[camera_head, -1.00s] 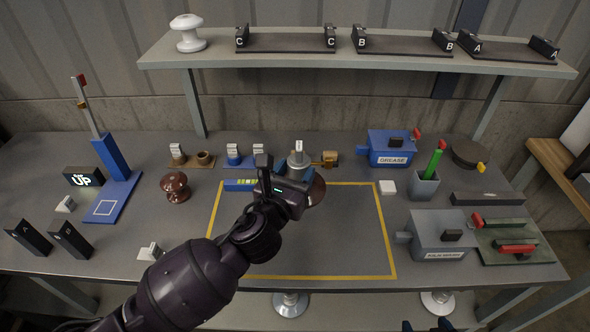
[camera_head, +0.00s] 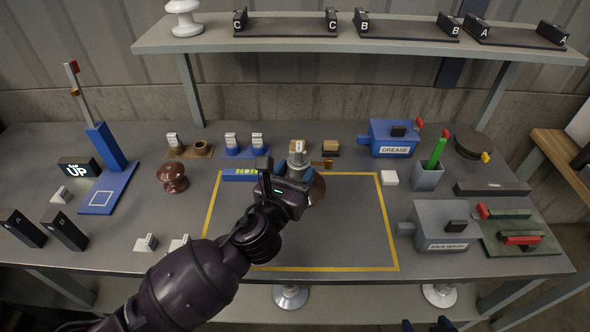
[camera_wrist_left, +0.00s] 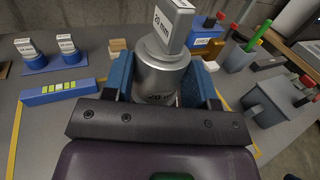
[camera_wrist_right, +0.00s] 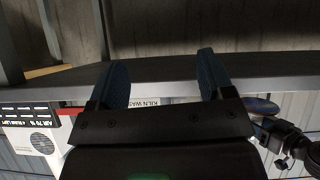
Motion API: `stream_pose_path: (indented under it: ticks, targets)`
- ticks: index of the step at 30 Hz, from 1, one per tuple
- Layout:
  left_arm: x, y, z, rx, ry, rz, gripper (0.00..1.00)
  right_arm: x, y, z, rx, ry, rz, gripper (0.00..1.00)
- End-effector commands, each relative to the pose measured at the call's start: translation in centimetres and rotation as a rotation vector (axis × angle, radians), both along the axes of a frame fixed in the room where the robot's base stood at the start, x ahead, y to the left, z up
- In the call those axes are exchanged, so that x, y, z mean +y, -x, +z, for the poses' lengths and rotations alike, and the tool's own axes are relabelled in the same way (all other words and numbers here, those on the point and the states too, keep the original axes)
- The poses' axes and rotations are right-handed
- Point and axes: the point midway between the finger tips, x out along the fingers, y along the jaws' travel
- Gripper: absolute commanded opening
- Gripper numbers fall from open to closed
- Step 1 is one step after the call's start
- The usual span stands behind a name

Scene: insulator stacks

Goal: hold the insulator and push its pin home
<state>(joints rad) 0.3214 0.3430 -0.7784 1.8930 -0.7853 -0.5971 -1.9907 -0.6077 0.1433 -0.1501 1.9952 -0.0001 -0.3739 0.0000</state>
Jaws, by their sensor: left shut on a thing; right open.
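My left gripper (camera_head: 290,178) is over the back of the yellow-outlined area. In the left wrist view its blue fingers (camera_wrist_left: 160,88) are shut on the sides of a grey metal cylinder (camera_wrist_left: 163,72), which carries a white tag reading 20 mm. The cylinder also shows in the head view (camera_head: 298,159). A brown insulator disc (camera_head: 318,189) shows beside and below the fingers, mostly hidden by the gripper. I cannot make out a pin. My right gripper (camera_wrist_right: 165,70) is open and empty in its wrist view, outside the head view.
Wooden blocks (camera_head: 331,148) stand behind the held cylinder. A blue bar (camera_head: 240,175) lies to its left. A brown insulator (camera_head: 172,177) stands further left. The blue grease box (camera_head: 394,138) and grey box (camera_head: 442,230) are to the right. The outlined area's front (camera_head: 330,235) is clear.

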Motion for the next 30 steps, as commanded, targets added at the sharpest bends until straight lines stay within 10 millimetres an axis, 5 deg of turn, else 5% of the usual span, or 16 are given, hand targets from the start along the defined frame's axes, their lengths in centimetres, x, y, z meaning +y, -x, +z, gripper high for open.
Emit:
stream_pose_path:
  ticks: [30]
  targets:
    - [-0.1,0.0,-3.4,-0.003,0.002,-0.001,0.24,0.3,-0.8,-1.0,-0.008,-0.002,0.008,0.74]
